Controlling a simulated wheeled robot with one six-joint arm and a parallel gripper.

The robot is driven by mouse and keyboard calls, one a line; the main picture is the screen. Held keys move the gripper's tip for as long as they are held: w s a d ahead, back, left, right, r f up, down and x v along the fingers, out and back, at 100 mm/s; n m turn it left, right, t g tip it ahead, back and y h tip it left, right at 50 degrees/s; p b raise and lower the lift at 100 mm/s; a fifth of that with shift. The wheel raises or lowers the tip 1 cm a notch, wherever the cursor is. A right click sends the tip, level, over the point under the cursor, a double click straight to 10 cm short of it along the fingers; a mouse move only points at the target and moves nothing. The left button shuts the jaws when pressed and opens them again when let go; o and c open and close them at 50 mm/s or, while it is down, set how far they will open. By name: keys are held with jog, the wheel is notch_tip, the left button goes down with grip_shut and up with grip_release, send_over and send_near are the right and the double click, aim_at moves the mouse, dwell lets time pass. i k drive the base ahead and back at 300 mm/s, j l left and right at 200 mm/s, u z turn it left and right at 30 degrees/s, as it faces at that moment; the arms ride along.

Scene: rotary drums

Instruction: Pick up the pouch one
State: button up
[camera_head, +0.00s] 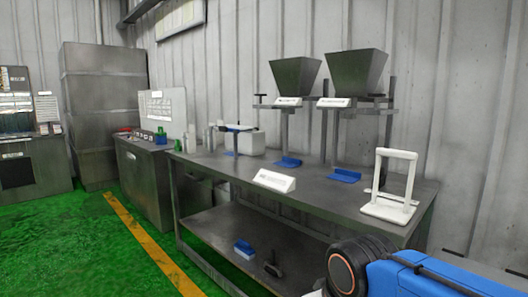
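Nothing in view can be surely told as pouch one. Two small blue items lie on the metal table (235,172): a left blue item (287,162) under the left hopper and a right blue item (343,175) under the right hopper. Either could be a pouch, but they are too small to tell. A blue and white item (244,249) lies on the lower shelf. My blue arm shows at the bottom right, in front of the table's near right end. My gripper is not in view.
Two grey hoppers, left (295,75) and right (356,72), stand on posts at the back. A white frame (391,187) stands at the table's right end, near my arm. A white sign (274,180) sits at the front edge. Green floor (90,250) is clear at left.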

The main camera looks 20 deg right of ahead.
aim_at(189, 141)
jog(key=i+j+z, duration=0.7)
jog(key=z, duration=0.15)
jog(key=i+j+z, duration=0.4)
jog(key=j, duration=0.2)
